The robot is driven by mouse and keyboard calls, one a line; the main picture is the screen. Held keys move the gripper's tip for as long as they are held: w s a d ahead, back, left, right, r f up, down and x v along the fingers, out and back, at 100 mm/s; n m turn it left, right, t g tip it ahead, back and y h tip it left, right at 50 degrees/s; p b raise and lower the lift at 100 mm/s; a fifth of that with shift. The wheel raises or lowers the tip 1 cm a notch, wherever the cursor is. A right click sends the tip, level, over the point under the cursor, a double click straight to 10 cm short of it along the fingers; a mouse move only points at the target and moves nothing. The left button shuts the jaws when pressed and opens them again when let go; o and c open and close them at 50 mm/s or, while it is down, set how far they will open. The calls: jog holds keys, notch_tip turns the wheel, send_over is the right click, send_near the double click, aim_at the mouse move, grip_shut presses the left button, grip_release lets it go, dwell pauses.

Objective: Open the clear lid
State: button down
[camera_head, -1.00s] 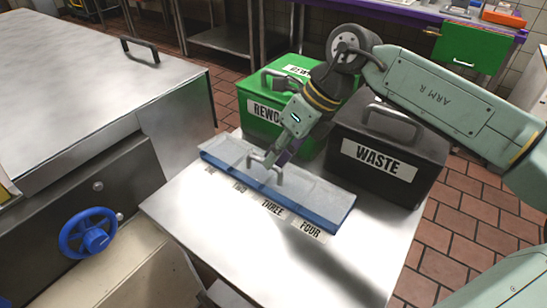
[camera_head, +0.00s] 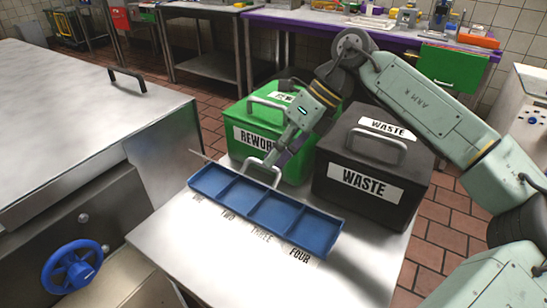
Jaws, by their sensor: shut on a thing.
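The blue tray (camera_head: 290,249) lies on the steel table with its several compartments uncovered and empty. The clear lid (camera_head: 203,157) is swung up at the tray's back edge. It is seen almost edge-on, so only a thin edge shows at the left and the rest is hard to make out. Its grey handle (camera_head: 262,171) stands out behind the tray. My gripper (camera_head: 272,160) is shut on this handle, between the tray and the green box. The fingertips are small and partly hidden.
The table (camera_head: 195,262) is clear in front of the tray. A steel cabinet with a blue handwheel (camera_head: 72,267) is at the left.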

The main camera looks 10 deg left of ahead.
jog(key=shift+w+d+f, duration=0.3)
jog(key=shift+f, duration=0.35)
jog(key=c, duration=2.1)
grip_release()
jog(key=shift+o, duration=0.7)
jog(key=shift+w+f, duration=0.2)
jog(key=shift+o, duration=1.3)
jog(key=shift+r, duration=0.2)
jog(key=shift+r, duration=0.1)
jog(key=v, duration=1.1)
jog(key=shift+w+r, duration=0.1)
jog(key=shift+r, duration=0.25)
jog(key=shift+c, duration=0.3)
